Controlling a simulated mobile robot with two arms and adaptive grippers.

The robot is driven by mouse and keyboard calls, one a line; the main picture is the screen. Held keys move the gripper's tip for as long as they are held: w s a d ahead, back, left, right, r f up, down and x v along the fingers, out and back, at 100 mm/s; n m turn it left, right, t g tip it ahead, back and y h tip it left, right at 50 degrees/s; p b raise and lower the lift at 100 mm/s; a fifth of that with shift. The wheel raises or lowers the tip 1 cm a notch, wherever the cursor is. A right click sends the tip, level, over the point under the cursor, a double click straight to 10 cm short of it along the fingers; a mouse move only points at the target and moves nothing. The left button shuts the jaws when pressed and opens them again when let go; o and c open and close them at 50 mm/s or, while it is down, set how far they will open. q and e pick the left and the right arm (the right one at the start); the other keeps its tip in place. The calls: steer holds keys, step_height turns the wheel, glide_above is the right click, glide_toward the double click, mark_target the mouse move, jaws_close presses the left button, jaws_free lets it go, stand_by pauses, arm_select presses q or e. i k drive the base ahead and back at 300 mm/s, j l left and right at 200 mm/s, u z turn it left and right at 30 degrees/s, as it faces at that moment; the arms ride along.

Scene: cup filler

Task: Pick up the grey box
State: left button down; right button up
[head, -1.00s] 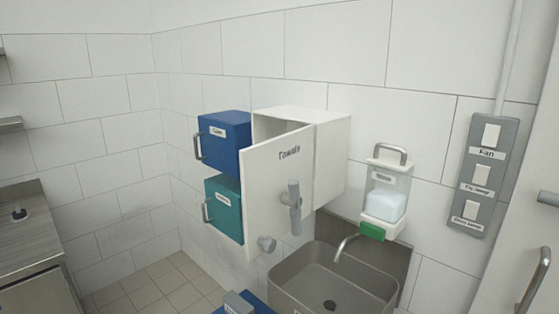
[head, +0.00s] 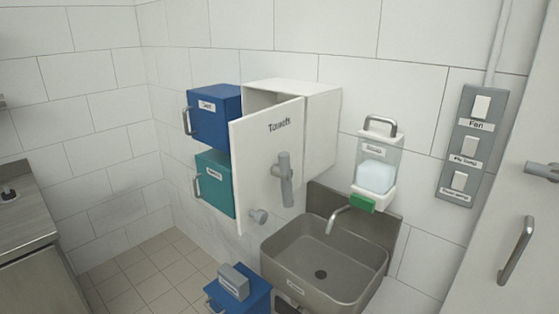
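The grey box (head: 234,281) is small and carries a pale label on its front. It rests on top of a blue box with a handle (head: 258,301), low in the picture and left of the sink. Neither of my grippers shows in the head view, so I cannot see how they stand relative to the grey box.
A metal sink (head: 283,256) stands right of the grey box. Above it, a white towel cabinet (head: 262,168) has its door standing open. Blue (head: 214,117) and teal (head: 214,184) boxes are beside the cabinet. A steel counter (head: 25,218) is at the left. Tiled floor (head: 150,275) lies clear between.

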mark_target(233, 282)
steer(key=i+j+z, duration=0.45)
steer(key=j, duration=0.25)
steer(key=i+j+z, duration=0.25)
steer(key=j, duration=0.2)
